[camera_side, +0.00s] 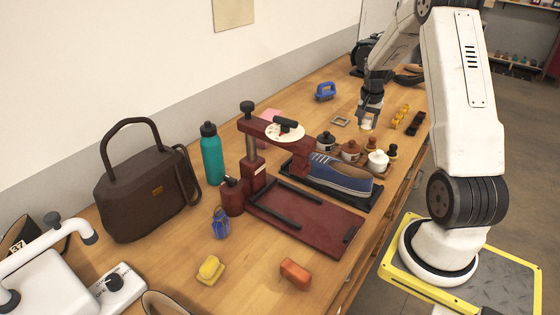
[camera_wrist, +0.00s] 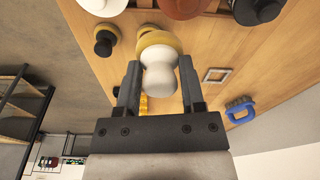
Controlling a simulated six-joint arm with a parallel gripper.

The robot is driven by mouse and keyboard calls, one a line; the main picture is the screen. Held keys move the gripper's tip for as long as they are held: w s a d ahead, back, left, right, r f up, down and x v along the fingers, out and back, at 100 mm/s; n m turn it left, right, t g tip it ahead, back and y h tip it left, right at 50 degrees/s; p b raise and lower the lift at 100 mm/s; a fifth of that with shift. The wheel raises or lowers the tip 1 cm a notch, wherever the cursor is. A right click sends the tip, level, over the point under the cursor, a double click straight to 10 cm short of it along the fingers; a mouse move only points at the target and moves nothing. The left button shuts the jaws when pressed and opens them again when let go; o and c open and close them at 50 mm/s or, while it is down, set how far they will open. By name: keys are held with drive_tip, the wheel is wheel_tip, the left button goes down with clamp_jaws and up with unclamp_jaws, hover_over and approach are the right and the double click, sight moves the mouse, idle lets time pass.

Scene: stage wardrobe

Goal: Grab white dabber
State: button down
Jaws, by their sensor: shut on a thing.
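The white dabber (camera_wrist: 159,72) has a rounded white handle and a yellow pad; in the wrist view it is between the two fingers of my gripper (camera_wrist: 160,68). My gripper (camera_side: 369,104) is shut on its handle. In the side view the dabber (camera_side: 367,122) shows small and pale below the fingers, behind the row of pots. I cannot tell whether its pad touches the bench. A similar dabber with a black handle (camera_wrist: 104,40) stands beside it; in the side view it is next to the white pot (camera_side: 378,161).
A black pot (camera_side: 326,141) and a brown pot (camera_side: 350,151) stand near the blue shoe (camera_side: 340,175). A square frame (camera_wrist: 217,75) and a blue brush (camera_wrist: 240,110) lie on the bench. Yellow pieces (camera_side: 403,110) and a dark holder (camera_side: 415,124) lie to the right.

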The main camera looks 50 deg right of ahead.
drive_tip(key=shift+s+a+r, duration=0.6)
drive_tip(key=shift+s+a, duration=0.3)
drive_tip(key=shift+s+a+r, duration=0.55)
drive_tip(key=shift+s+a, duration=0.35)
